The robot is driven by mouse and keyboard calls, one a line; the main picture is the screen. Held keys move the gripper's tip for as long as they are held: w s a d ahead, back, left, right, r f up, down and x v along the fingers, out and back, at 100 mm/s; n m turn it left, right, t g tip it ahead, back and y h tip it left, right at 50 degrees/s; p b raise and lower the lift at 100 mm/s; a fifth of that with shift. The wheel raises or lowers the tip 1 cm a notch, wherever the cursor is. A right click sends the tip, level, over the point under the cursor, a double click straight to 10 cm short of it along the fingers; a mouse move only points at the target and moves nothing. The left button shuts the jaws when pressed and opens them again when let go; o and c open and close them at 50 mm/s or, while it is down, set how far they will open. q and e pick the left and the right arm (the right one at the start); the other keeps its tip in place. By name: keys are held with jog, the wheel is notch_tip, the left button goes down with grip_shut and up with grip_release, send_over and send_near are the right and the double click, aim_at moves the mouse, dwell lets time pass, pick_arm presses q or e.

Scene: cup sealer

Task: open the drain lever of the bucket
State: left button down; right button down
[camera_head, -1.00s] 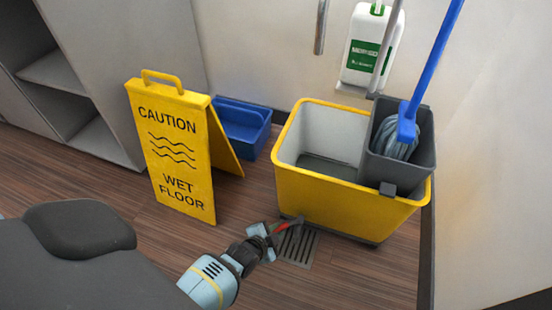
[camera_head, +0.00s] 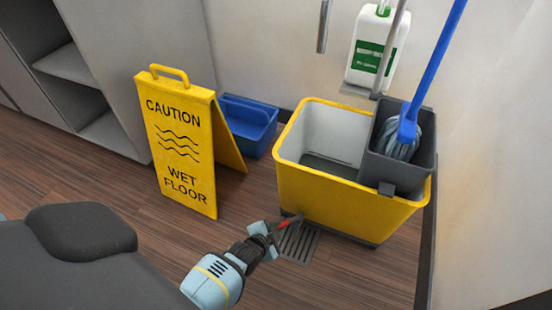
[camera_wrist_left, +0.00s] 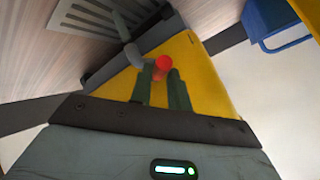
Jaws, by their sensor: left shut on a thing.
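The yellow bucket (camera_head: 335,205) stands on the wood floor against the wall. A small red drain lever (camera_head: 287,222) shows at its lower left corner, beside a dark spout; its red end (camera_wrist_left: 162,63) also shows in the left wrist view, next to the grey spout (camera_wrist_left: 133,54). My left gripper (camera_head: 272,231) reaches in from below and is shut on the red lever. Its two dark fingers (camera_wrist_left: 162,88) stand either side of the red end in the wrist view. The lever's exact angle is hard to tell. My right gripper is out of view.
A floor drain grate (camera_head: 299,243) lies beneath the spout. A grey wringer (camera_head: 402,172) with a blue-handled mop (camera_head: 432,70) sits in the bucket's right side. A yellow caution sign (camera_head: 180,155) and blue bin (camera_head: 247,122) stand to the left. Floor in front is clear.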

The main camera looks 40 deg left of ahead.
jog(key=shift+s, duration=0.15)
pick_arm(q)
jog(key=c, duration=1.6)
grip_release()
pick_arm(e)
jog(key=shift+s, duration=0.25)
pick_arm(q)
jog(key=shift+s, duration=0.1)
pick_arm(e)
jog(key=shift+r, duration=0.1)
